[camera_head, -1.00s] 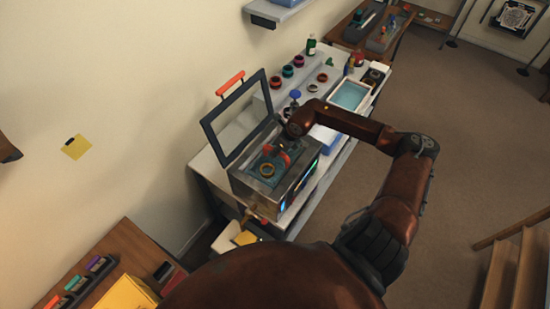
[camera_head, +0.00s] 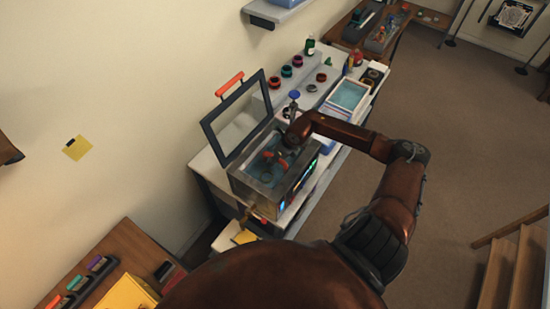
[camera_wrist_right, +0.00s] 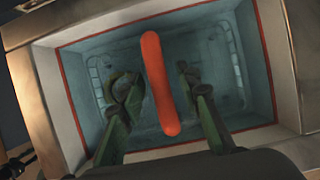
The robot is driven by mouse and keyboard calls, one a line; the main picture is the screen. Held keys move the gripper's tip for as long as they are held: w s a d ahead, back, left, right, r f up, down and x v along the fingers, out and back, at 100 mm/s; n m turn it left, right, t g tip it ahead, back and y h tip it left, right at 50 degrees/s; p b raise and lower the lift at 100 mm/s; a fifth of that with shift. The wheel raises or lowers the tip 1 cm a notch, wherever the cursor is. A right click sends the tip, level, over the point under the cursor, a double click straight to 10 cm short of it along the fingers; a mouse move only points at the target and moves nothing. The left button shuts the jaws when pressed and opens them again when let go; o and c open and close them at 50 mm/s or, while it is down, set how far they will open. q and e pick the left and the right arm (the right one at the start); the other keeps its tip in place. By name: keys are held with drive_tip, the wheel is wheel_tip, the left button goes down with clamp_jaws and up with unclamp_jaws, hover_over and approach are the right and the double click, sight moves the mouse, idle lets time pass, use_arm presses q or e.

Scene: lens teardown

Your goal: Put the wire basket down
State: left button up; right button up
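The wire basket (camera_wrist_right: 97,72) sits low inside the tank of the cleaner, its pale wire sides showing in the right wrist view. Its orange-red handle (camera_wrist_right: 153,55) stands up between the fingers of my right gripper (camera_wrist_right: 157,82). The fingers are spread, with a gap on each side of the handle. A dark ring (camera_wrist_right: 124,78) shows by the left finger. My left gripper is not in view.
The cleaner's framed lid (camera_head: 207,132) stands open on the wall side. Behind the cleaner are a blue-water tray (camera_head: 349,95), several coloured rings (camera_head: 287,71) and a green bottle (camera_head: 310,46). A wooden table (camera_head: 124,245) stands at the lower left.

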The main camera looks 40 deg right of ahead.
drive_tip(key=shift+r, duration=0.1)
drive_tip(key=b+v, duration=0.2)
drive_tip(key=v, duration=0.8)
drive_tip(key=shift+s+d+r, duration=0.1)
drive_tip(key=shift+s+r, duration=0.3)
drive_tip(key=shift+r, duration=0.45)
